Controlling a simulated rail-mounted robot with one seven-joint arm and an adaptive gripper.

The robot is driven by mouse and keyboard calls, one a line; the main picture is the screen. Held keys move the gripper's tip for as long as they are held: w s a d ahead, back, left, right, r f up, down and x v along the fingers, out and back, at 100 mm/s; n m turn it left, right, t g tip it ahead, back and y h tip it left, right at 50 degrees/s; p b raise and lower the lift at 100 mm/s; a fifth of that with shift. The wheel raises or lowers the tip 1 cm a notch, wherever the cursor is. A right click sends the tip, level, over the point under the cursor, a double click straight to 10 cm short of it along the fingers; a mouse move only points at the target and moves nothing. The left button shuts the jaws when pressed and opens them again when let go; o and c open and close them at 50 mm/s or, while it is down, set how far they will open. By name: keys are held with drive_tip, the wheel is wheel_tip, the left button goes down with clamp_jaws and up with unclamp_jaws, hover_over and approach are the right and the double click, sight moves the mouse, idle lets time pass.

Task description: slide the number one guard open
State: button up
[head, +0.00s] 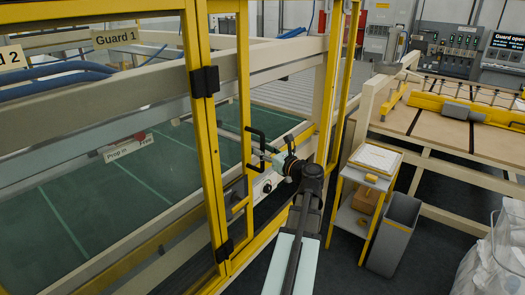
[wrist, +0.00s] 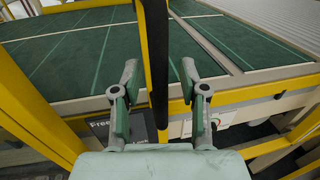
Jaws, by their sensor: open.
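The number one guard (head: 217,150) is a yellow-framed see-through panel, with a "Guard 1" sign (head: 115,38) on the cream rail to its left. A black upright handle (head: 250,150) is on the guard's right side. It also shows in the wrist view as a dark vertical bar (wrist: 156,70). My gripper (wrist: 159,72) is open, with one finger on each side of the bar and visible gaps to both. In the head view my gripper (head: 270,150) is right at the handle, partly hidden by my own wrist.
Behind the guard lies a green bed (head: 60,205) with a "Prop in" sign (head: 125,147). To the right stand a small yellow-legged trolley (head: 375,158), a grey bin (head: 395,235) and a clear bag (head: 495,255). A screen (head: 507,42) at the back right reads "Guard open".

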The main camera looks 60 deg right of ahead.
drive_tip(key=v, duration=1)
drive_tip(key=shift+s+a, duration=0.2)
drive_tip(key=shift+s, duration=0.15)
